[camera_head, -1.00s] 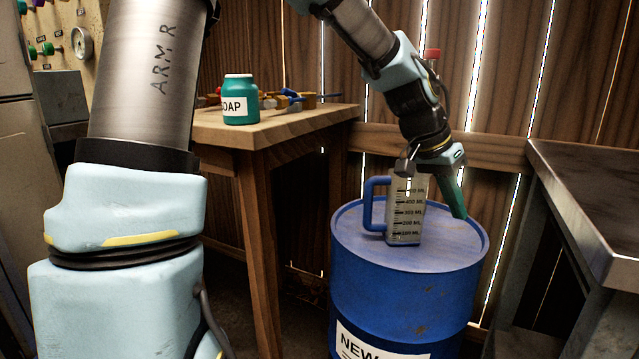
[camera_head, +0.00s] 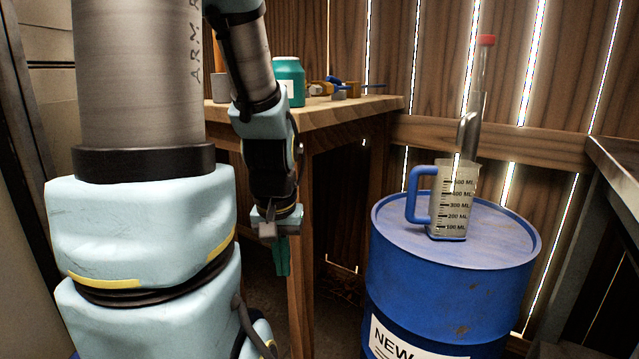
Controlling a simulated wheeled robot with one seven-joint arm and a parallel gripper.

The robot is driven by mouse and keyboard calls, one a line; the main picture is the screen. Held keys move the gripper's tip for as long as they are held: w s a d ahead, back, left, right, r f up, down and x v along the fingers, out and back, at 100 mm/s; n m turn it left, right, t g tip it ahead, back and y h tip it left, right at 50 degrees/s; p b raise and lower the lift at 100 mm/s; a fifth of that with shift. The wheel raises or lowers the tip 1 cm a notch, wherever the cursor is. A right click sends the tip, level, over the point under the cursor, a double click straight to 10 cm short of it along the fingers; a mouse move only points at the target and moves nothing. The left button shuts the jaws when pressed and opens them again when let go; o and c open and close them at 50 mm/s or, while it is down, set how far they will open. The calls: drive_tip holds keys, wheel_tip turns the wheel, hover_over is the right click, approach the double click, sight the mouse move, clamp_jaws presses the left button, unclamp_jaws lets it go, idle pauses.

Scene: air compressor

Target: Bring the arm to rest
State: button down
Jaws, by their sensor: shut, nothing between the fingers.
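My gripper (camera_head: 279,250) hangs pointing down in front of the wooden table's leg, left of the blue barrel. Its green fingers are together and hold nothing. My arm comes down from the top of the view and bends at the wrist above the gripper. The gripper is apart from the barrel and from the measuring jug.
A measuring jug (camera_head: 453,205) with a blue handle stands upright on the blue barrel (camera_head: 495,285). The wooden table (camera_head: 345,112) bears a teal jar (camera_head: 288,75). A metal-topped bench (camera_head: 620,170) stands at right.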

wheel_tip(320, 180, up, 34)
drive_tip(key=p, duration=3.2)
drive_tip(key=shift+f, duration=0.15)
